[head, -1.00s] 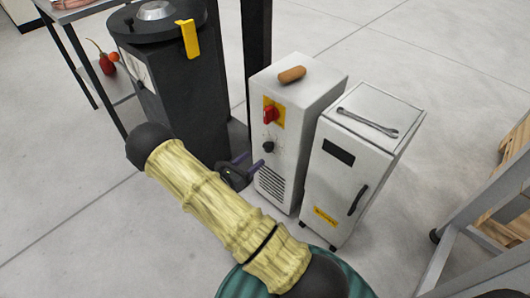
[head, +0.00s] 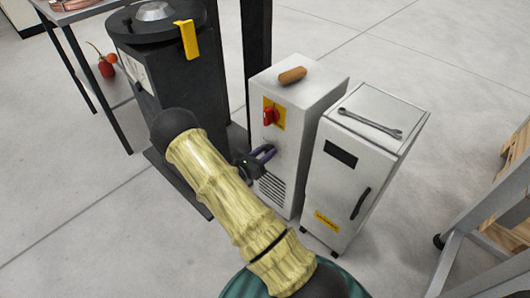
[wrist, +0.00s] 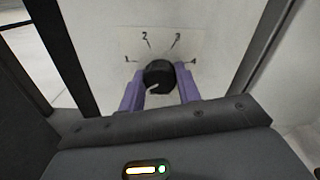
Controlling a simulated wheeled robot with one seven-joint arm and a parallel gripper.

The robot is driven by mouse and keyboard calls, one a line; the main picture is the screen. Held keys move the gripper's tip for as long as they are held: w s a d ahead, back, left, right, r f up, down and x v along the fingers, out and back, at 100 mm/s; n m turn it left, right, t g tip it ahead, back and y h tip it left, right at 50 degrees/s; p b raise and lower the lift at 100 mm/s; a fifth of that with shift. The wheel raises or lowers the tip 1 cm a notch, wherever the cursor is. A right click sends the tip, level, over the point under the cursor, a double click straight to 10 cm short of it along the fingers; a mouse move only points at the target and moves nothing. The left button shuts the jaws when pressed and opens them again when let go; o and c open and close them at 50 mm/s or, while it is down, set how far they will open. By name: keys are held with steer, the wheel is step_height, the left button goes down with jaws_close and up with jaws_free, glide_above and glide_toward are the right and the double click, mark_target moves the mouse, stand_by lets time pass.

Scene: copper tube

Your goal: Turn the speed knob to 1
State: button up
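The speed knob (wrist: 159,75) is a round black dial on the pale front panel of a white cabinet (head: 309,117). In the wrist view its white pointer mark points down and left, below the printed 1 on a scale of 1 to 4. My gripper (wrist: 161,80) has its two purple fingers on the left and right sides of the knob, open around it. I cannot tell whether either finger touches it. In the head view my gripper (head: 265,156) is at the cabinet front and hides the knob.
A red switch on a yellow plate (head: 270,115) is above the knob. A brown handle-like piece (head: 292,76) lies on the cabinet top. A second white cabinet (head: 344,188) with a wrench (head: 370,124) on top stands close on the right. A black machine (head: 168,84) stands on the left.

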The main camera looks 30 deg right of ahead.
steer(key=shift+r+m+p, duration=0.1)
steer(key=shift+m+p, duration=0.3)
steer(key=shift+p, duration=0.05)
steer(key=m+p, duration=0.3)
steer(key=m, duration=0.1)
steer(key=shift+r, duration=0.1)
steer(key=m+p, duration=0.2)
steer(key=m, duration=0.1)
steer(key=shift+p, duration=0.4)
steer(key=shift+f+m+p, duration=0.2)
steer(key=shift+m+p, duration=0.3)
steer(key=shift+m, duration=0.5)
steer(key=o, duration=0.9)
steer(key=shift+o, duration=0.2)
steer(key=shift+s+a, duration=0.1)
